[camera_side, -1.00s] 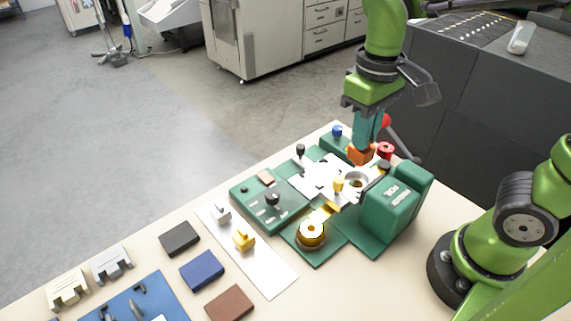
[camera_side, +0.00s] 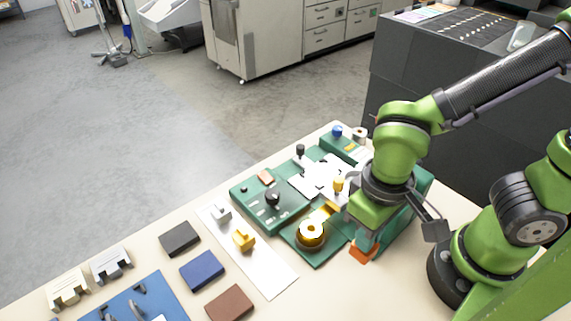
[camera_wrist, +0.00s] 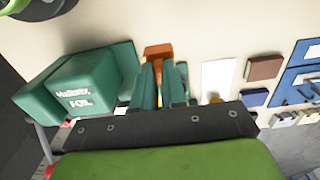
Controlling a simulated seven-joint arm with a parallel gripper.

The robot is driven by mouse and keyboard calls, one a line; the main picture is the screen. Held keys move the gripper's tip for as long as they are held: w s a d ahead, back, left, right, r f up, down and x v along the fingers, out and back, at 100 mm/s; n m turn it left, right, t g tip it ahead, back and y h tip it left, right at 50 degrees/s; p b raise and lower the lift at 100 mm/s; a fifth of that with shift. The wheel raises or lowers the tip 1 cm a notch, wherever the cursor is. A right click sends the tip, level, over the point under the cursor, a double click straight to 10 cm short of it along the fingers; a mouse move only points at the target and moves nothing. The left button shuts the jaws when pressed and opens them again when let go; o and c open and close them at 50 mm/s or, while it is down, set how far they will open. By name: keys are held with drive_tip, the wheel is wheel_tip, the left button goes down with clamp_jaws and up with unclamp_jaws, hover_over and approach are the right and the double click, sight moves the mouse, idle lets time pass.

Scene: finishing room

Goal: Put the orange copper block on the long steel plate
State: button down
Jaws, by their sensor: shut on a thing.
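The orange copper block (camera_side: 362,254) is held at the tips of my gripper (camera_side: 364,243), in front of the green foil machine in the side view. It also shows between the teal fingers of my gripper (camera_wrist: 158,72) in the wrist view, where the orange block (camera_wrist: 158,51) sticks out past the tips. The long steel plate (camera_side: 270,276) lies flat on the table to the left of my gripper. A silver block (camera_side: 221,214) and a yellow block (camera_side: 243,240) stand on it. The plate shows as a pale strip in the wrist view (camera_wrist: 218,75).
The green foil machine (camera_wrist: 85,90), with a gold roll (camera_side: 311,232), stands between the plate and my arm. Left of the plate lie black (camera_side: 180,239), blue (camera_side: 202,270) and brown (camera_side: 229,302) pads. The plate's near end is bare.

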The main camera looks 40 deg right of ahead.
wheel_tip(320, 180, down, 2)
drive_tip(key=shift+w+a+f, duration=0.1)
drive_tip(key=shift+f, duration=0.05)
drive_tip(key=shift+w+a+f, duration=0.85)
drive_tip(key=shift+w+a, duration=0.95)
drive_tip(key=shift+a, duration=0.1)
drive_tip(key=shift+w+a+f, duration=0.9)
drive_tip(key=shift+w+a, duration=0.95)
drive_tip(key=shift+a, duration=0.1)
drive_tip(key=shift+w+a+f, duration=0.85)
drive_tip(key=shift+w+a, duration=0.95)
drive_tip(key=shift+a, duration=0.1)
drive_tip(key=shift+f, duration=0.15)
drive_tip(key=c, duration=1.2)
unclamp_jaws()
